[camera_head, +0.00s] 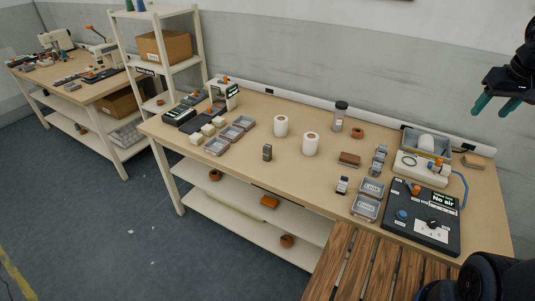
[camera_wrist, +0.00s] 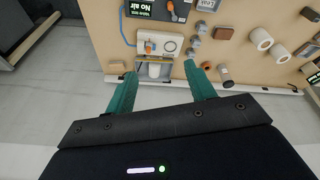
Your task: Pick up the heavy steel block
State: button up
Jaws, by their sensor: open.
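Several small grey metal-looking blocks are on the workbench (camera_head: 235,150); I cannot tell which is the heavy steel block. One dark grey block (camera_head: 267,153) stands alone left of the two white rolls. Grey pieces (camera_head: 379,155) stand in a group right of the brown block, and they also show in the wrist view (camera_wrist: 195,40). Another small grey piece (camera_head: 342,185) stands left of the grey trays. My gripper (camera_head: 495,106) is raised at the upper right, away from the blocks. Its green fingers (camera_wrist: 160,70) are apart, with nothing between them.
White rolls (camera_head: 281,126) (camera_head: 311,145), a brown block (camera_head: 349,159) and a dark-capped jar (camera_head: 340,115) stand mid-bench. Grey trays (camera_head: 366,208) and a black "No air" panel (camera_head: 425,218) fill the right. A slatted wooden surface (camera_head: 350,262) is in front. Bare bench lies around the lone dark block.

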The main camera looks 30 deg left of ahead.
jog(key=w+a+f+n+g, duration=0.1)
jog(key=w+a+f+n, duration=0.25)
jog(key=a, duration=0.75)
jog(key=w+a+f+n, duration=0.2)
jog(key=w+a, duration=0.3)
jog(key=a, duration=0.5)
jog(key=w+a+f+n+g, duration=0.1)
jog(key=w+a+f+n, duration=0.2)
jog(key=a, duration=0.8)
jog(key=n+g, duration=0.2)
jog(key=n, duration=0.4)
send_near(268, 151)
jog(key=shift+w+a+f+h, duration=0.15)
jog(key=shift+w+a, duration=0.2)
jog(key=shift+w, duration=0.05)
jog(key=shift+w+a+f+h, duration=0.15)
jog(key=shift+w+a+f, duration=0.05)
jog(key=shift+w+a, duration=0.2)
jog(key=shift+s+a+f+n, duration=0.15)
jog(key=shift+f+n, duration=0.1)
jog(key=shift+f, duration=0.3)
notch_tip(268, 151, down, 10)
jog(key=shift+f, duration=0.1)
jog(key=shift+c, duration=0.2)
